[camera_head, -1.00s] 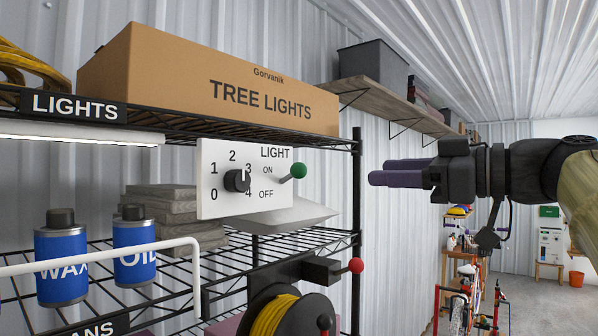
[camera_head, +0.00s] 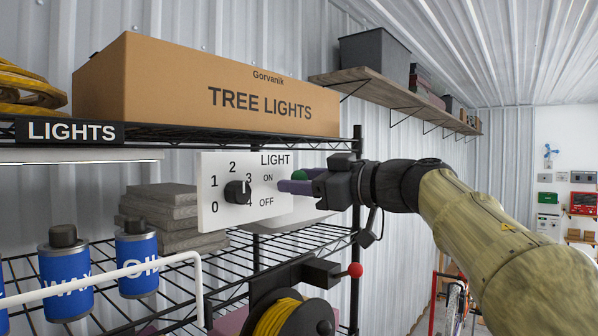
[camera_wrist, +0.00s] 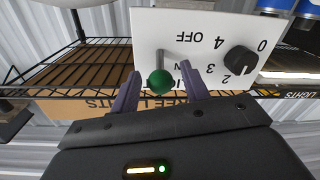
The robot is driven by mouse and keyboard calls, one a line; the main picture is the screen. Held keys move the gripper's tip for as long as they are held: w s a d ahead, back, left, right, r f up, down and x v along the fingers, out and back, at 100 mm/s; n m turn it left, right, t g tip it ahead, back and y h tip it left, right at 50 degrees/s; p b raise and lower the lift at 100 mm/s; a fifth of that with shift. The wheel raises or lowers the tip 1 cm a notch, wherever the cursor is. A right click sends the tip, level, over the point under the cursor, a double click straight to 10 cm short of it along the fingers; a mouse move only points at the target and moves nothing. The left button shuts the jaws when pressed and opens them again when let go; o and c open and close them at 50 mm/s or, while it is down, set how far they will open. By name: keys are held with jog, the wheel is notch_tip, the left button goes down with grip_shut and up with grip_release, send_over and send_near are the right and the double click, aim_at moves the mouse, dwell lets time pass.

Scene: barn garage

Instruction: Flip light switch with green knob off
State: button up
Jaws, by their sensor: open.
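The white switch panel (camera_head: 228,210) marked LIGHT carries ON and OFF labels and a black dial (camera_head: 236,191). Its lever with the green knob (camera_head: 299,175) sits on the panel's right side, close to the height of ON. My gripper (camera_head: 287,187) reaches in from the right, and its purple fingers partly hide the lever. In the wrist view the panel (camera_wrist: 190,22) appears upside down, with the green knob (camera_wrist: 160,81) between the two spread fingers. A gap shows on each side of the knob. The jaws are open and hold nothing.
A TREE LIGHTS box (camera_head: 205,100) stands on the black wire shelf above the panel. Blue WAX (camera_head: 65,268) and OIL (camera_head: 137,258) cans and grey boards (camera_head: 165,215) are at left. A red-knobbed lever (camera_head: 355,270) and yellow cable reel (camera_head: 275,318) are below.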

jog(key=shift+w+a, duration=0.3)
jog(key=shift+a, duration=0.1)
jog(key=c, duration=0.9)
jog(key=shift+c, duration=0.2)
